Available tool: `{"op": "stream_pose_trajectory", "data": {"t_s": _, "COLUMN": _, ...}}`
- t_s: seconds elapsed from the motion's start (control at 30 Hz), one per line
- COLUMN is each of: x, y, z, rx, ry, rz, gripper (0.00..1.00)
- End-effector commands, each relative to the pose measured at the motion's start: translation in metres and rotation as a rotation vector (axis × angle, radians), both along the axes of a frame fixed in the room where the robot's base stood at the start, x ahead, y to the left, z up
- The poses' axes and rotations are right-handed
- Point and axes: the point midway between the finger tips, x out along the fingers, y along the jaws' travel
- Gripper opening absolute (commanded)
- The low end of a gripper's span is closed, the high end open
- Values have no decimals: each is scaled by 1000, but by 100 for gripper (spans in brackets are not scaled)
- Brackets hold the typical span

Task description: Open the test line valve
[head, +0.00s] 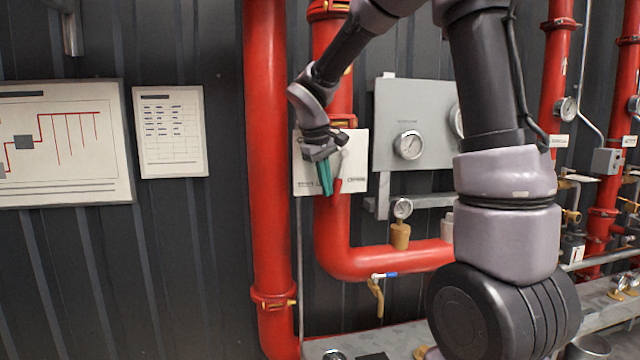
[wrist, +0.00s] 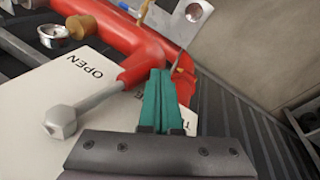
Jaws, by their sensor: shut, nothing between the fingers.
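A white sign plate (head: 359,161) is mounted at the vertical red pipe in the head view. In the wrist view the sign (wrist: 36,90) reads "OPEN", with other lettering partly hidden by my gripper. A grey lever (wrist: 98,101) with a hexagonal end lies across the sign and joins a red part (wrist: 140,66). I cannot tell for sure that it is the test line valve's handle. My gripper (head: 326,192) has green fingers, shut and empty, pointing down in front of the sign. In the wrist view the fingers (wrist: 161,78) are beside the red part; contact cannot be told.
A grey panel with a gauge (head: 409,145) is right of the sign. A brass fitting (head: 400,236) with a gauge and a small blue-handled valve (head: 385,275) are by the lower red pipe (head: 370,262). A tall red pipe (head: 268,150) stands left. My arm hides part of the right.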

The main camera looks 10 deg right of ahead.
Motion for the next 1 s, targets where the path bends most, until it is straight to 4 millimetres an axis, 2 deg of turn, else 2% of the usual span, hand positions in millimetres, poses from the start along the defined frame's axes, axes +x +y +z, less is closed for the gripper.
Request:
{"op": "stream_pose_trajectory", "data": {"t_s": 0.33, "x": 1, "y": -2, "z": 0, "rx": 0, "ry": 0, "rz": 0, "gripper": 0}}
{"op": "stream_pose_trajectory", "data": {"t_s": 0.6, "x": 0, "y": -23, "z": -11, "rx": -1, "ry": 2, "rz": -1, "gripper": 0}}
{"op": "stream_pose_trajectory", "data": {"t_s": 1.0, "x": 1, "y": -22, "z": -8, "rx": 0, "ry": 0, "rz": 0, "gripper": 0}}
